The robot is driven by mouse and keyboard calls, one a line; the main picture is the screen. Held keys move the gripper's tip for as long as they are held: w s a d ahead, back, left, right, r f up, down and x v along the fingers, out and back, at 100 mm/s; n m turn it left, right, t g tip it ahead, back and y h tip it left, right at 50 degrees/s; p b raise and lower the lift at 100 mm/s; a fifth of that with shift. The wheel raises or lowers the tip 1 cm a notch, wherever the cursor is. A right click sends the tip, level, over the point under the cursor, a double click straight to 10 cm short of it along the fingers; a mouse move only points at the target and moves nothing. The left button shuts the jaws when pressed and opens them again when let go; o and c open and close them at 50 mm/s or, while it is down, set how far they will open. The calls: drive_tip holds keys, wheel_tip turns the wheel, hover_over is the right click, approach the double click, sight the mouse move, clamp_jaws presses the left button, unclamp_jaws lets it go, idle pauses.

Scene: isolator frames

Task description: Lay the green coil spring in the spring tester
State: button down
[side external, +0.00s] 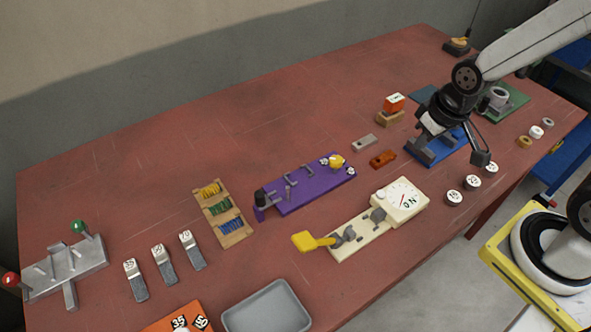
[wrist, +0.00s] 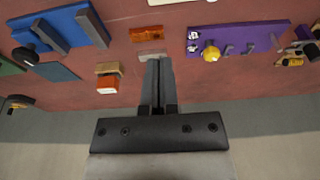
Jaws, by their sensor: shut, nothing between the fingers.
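Green coil springs (side external: 223,209) lie in the middle row of a wooden rack (side external: 240,235), between a yellow row and a blue row. The spring tester (side external: 362,245) is a cream base with a dial box at its right end and a yellow lever (side external: 312,241) at its left end. Grey seats stand between them, with no green spring visible there. My gripper (side external: 481,158) is shut and empty, raised over the right part of the table, well right of the rack. Its closed fingers (wrist: 158,66) also show in the wrist view.
A purple fixture (side external: 310,190) stands between the rack and the orange block (side external: 383,159). A blue fixture (side external: 436,148) is near my gripper. Round numbered weights (side external: 454,197) stand right of the tester. A grey tray (side external: 266,308) is at the front.

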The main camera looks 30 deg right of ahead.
drive_tip(key=shift+c, duration=1.6)
unclamp_jaws()
drive_tip(key=n+g+y, duration=0.3)
drive_tip(key=n+y, duration=0.1)
drive_tip(key=n, duration=1.4)
approach(216, 205)
drive_tip(key=f, duration=0.2)
drive_tip(key=shift+a+r+y, duration=0.1)
drive_tip(key=shift+y, duration=0.2)
drive_tip(key=shift+x, duration=1.3)
